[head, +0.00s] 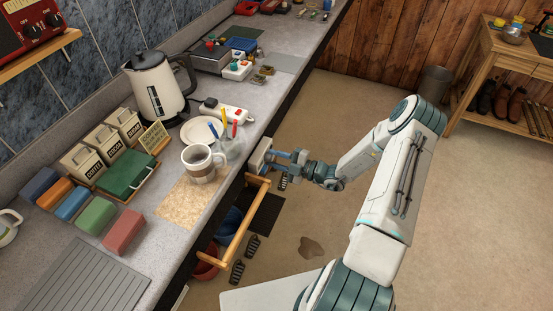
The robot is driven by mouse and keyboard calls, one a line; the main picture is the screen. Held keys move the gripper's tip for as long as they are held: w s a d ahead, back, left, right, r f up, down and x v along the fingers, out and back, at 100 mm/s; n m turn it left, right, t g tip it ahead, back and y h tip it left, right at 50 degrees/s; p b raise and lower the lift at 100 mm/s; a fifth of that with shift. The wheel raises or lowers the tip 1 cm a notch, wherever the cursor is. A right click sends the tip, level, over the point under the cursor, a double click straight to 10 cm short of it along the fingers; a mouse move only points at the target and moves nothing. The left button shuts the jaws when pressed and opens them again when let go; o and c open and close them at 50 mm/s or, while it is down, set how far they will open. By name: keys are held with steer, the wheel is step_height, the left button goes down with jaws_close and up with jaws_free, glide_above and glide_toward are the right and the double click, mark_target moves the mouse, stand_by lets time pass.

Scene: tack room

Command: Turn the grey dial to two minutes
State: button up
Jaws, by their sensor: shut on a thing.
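A small pale box (260,154) sits at the front edge of the counter, just above the wooden rail. My gripper (276,158) reaches in from the right, its blue-grey fingers shut at the box's front face. The grey dial is between the fingers and mostly hidden by them. Its pointer and any minute marks are too small or covered, so I cannot read its setting.
The counter (165,225) holds a mug (197,168), a glass with coloured sticks (229,146), a kettle (155,90) and a power strip (228,112). A wooden rail (245,222) juts out below the box. The floor (440,215) to the right is largely clear.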

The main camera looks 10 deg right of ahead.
steer(key=o, duration=1)
steer(key=shift+c, duration=0.2)
steer(key=b+v, duration=0.3)
steer(key=v, duration=1.1)
